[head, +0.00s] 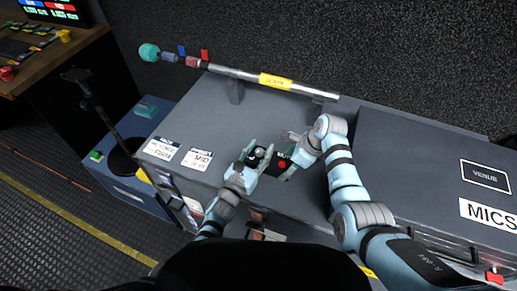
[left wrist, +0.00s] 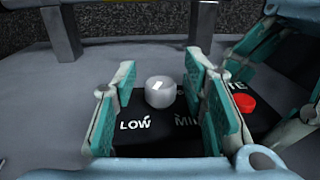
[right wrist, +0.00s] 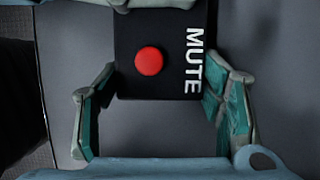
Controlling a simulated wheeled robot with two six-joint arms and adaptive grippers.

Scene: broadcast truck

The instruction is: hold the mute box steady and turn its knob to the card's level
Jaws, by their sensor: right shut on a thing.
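The black mute box (head: 272,166) sits on the grey case top. It has a red button (right wrist: 149,61), the word MUTE and a pale knob (left wrist: 160,94). LOW and part of a second label starting MI show below the knob; a finger covers the rest. The knob has a white mark on top; I cannot tell which level it points to. My left gripper (head: 257,158) is open, its fingers on either side of the knob with gaps. My right gripper (right wrist: 156,104) is shut on the box's button end. One card (head: 198,159) on the case seems to read MID.
Another white card (head: 163,148) lies left of it. A grey tube (head: 240,72) with a yellow label runs along the case's back. A black stand (head: 122,160) is at the left.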

